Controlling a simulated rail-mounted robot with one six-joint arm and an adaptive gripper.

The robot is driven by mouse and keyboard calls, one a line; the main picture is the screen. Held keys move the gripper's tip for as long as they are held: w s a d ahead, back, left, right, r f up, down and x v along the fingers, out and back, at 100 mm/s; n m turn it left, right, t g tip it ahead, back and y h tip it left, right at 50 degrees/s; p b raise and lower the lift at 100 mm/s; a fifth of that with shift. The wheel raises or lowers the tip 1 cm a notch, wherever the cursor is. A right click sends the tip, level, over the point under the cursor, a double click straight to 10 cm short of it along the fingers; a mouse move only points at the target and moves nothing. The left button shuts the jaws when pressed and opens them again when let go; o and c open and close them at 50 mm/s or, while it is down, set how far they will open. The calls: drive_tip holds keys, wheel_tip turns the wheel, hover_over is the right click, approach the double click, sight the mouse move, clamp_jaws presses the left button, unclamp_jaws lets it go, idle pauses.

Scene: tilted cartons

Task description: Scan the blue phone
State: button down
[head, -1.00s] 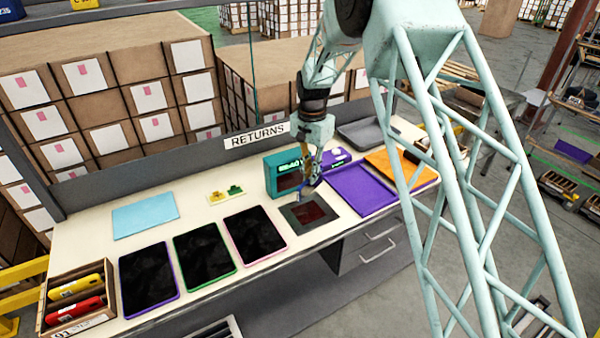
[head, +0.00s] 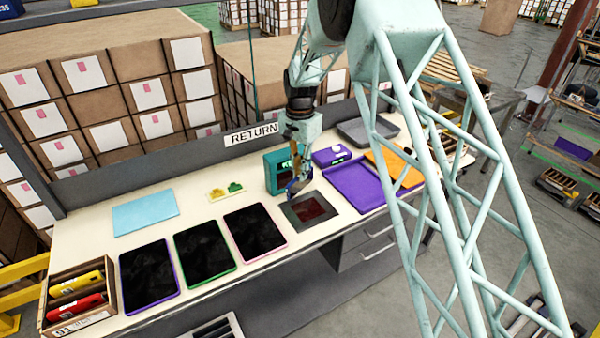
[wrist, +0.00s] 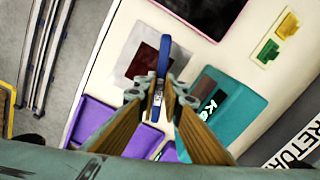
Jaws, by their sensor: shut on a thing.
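My gripper (wrist: 158,88) is shut on the blue phone (wrist: 163,58), which shows as a thin blue strip, nearly edge-on, in the wrist view. In the head view my gripper (head: 299,178) is at the front of the teal box (head: 275,181) with a lit green display, and partly covers it. A grey plate with a dark red window (head: 308,210) lies on the bench just in front of the box. The phone's faces are mostly hidden.
Three dark-screened tablets lie left of the plate, the nearest pink-edged (head: 255,232). A purple tray (head: 352,205) and an orange mat (head: 398,172) lie right. A carton of phones (head: 80,297) stands at the left end. The bench's front-left edge area is occupied.

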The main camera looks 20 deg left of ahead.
sight(300, 185)
drive_tip(key=shift+f+b, duration=1.15)
drive_tip(key=shift+f, duration=1.95)
drive_tip(key=shift+r+p, duration=1.2)
drive_tip(key=shift+r, duration=1.8)
